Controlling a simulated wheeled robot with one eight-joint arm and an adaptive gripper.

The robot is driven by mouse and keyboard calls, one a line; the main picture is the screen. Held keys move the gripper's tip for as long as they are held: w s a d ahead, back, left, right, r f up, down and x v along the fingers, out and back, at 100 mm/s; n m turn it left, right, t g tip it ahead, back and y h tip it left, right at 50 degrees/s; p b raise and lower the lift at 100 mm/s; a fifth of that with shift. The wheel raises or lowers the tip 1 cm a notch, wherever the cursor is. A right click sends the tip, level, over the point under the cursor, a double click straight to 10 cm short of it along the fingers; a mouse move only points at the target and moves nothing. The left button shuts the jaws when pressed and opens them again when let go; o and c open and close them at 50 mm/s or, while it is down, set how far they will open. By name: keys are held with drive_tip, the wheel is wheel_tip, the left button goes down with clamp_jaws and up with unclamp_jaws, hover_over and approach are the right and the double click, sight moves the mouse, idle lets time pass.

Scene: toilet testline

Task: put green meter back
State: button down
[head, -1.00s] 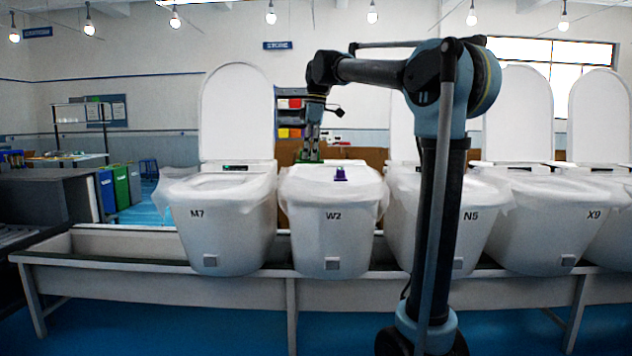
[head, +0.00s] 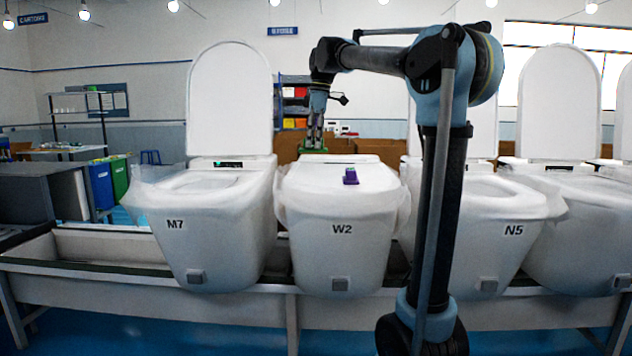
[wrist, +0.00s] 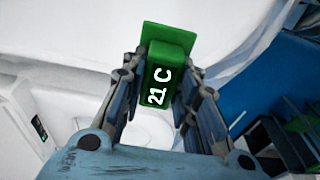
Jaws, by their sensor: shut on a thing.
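The green meter (wrist: 165,72) is a green block with "21 C" in white characters, seen close up in the wrist view. My gripper (wrist: 158,88) is shut on it, with one finger on each side. In the head view, my gripper (head: 314,138) is above the far edge of toilet W2, with a bit of the green meter (head: 313,151) showing just under it. The head view does not show whether the meter touches the toilet. A purple object (head: 350,177) stands on top of toilet W2 (head: 341,258), in front of my gripper and to its right.
Toilet M7 (head: 207,240), lid raised, stands left of W2, and toilet N5 (head: 487,248) stands right. All rest on a long bench (head: 245,312). Red and yellow bins and brown boxes (head: 375,150) are behind W2. A blue bin (head: 101,187) and a green bin (head: 119,177) stand left.

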drive_tip(key=shift+w+f, duration=0.2)
drive_tip(key=shift+w, duration=0.05)
wheel_tip(320, 180, down, 5)
drive_tip(key=shift+w+d+r, duration=0.1)
drive_tip(key=shift+w, duration=0.05)
drive_tip(key=shift+f, duration=2.4)
drive_tip(key=c, duration=1.2)
unclamp_jaws()
drive_tip(key=shift+c, duration=0.2)
drive_tip(key=r, duration=0.4)
drive_tip(key=d+r, duration=0.1)
drive_tip(key=r, duration=0.7)
drive_tip(key=shift+d, duration=0.25)
drive_tip(key=shift+s, duration=0.2)
